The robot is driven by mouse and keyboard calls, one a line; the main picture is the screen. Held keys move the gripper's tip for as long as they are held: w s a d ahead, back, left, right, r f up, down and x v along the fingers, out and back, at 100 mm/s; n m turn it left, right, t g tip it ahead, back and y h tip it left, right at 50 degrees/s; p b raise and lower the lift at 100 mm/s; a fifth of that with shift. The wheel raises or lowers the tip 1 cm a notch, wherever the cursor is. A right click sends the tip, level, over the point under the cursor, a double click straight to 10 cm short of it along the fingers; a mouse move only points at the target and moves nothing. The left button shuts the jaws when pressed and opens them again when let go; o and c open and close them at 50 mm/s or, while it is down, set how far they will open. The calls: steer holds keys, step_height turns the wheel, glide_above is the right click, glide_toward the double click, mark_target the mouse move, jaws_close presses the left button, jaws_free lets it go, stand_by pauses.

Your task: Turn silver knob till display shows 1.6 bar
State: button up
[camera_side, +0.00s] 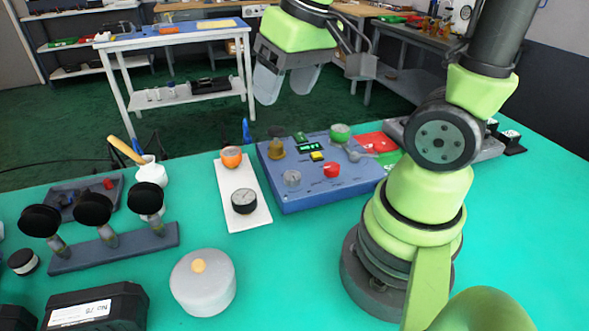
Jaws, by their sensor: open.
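A blue control panel (325,196) lies on the teal table in front of my arm's base. A silver knob (292,178) sits at its left front. A small dark display (311,147) with green digits is near the panel's middle; the digits are too small to read. My gripper (285,88) is open and empty, up in the air above and behind the panel, well apart from the knob. Its two pale fingers point down.
The panel also carries a red knob (331,170), a green knob (340,132), a brass knob (277,149) and a yellow button (317,156). A white board (229,184) with a round gauge (244,201) lies to its left. A grey lidded pot (203,284) stands in front.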

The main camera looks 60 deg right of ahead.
mark_target(293, 175)
steer(key=d+f+g, duration=0.1)
steer(key=d+f, duration=0.1)
steer(key=f, duration=0.5)
steer(key=w+d+f+g, duration=0.1)
steer(key=d+f, duration=0.1)
steer(key=f, duration=0.5)
steer(key=w+d+f+n+g, duration=0.1)
steer(key=d+f, duration=0.1)
steer(key=f, duration=0.5)
steer(key=shift+w+d+f+g, duration=0.1)
steer(key=shift+d+g, duration=0.2)
steer(key=shift+g, duration=0.1)
steer(key=c, duration=0.9)
